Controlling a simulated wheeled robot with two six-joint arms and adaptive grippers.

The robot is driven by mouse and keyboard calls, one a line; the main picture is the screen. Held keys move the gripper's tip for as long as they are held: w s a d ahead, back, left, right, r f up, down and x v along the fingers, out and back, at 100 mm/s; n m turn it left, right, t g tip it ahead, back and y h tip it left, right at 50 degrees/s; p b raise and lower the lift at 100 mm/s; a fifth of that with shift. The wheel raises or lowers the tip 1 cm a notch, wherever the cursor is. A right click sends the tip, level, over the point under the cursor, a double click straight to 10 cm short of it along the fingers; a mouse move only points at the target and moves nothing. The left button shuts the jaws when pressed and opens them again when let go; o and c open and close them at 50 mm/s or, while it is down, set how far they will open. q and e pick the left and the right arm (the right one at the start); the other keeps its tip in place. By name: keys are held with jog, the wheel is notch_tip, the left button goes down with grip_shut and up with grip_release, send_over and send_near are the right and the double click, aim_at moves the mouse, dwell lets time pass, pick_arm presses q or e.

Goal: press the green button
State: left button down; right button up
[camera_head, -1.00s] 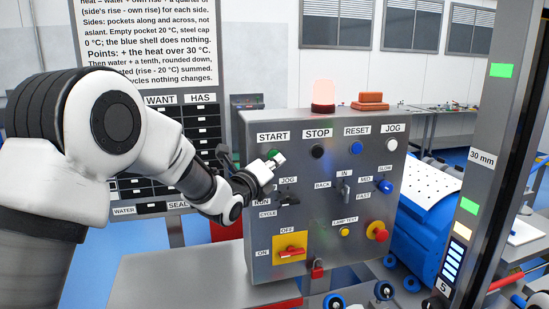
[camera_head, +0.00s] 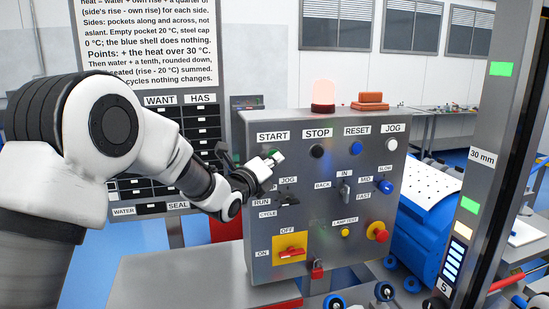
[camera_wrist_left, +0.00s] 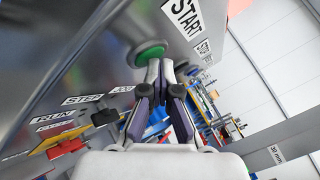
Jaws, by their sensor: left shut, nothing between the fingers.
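The green button (camera_wrist_left: 146,54) is a round cap under the START label (camera_wrist_left: 184,14) on the grey control panel. In the head view it is mostly hidden behind my left gripper (camera_head: 275,159). In the wrist view the fingertips of my left gripper (camera_wrist_left: 160,68) are together and empty, right at the button's edge. I cannot tell whether they touch it. My right gripper is in neither view.
The panel (camera_head: 265,215) also carries a black STOP button (camera_head: 317,151), a blue RESET button (camera_head: 356,148), a white JOG button (camera_head: 391,145), switches and a red-yellow knob (camera_head: 378,232). A grey post (camera_head: 487,150) stands at right.

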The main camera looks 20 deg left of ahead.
pick_arm(q)
jog(key=shift+s+d+f+b, duration=0.1)
jog(key=shift+s+d+b, duration=0.2)
jog(key=shift+b, duration=0.35)
jog(key=shift+s, duration=0.1)
jog(key=s+d+b, duration=0.2)
jog(key=s, duration=0.1)
jog(key=s+d+b, duration=0.1)
jog(key=s+b, duration=0.1)
jog(key=shift+d, duration=0.15)
dwell(0.3)
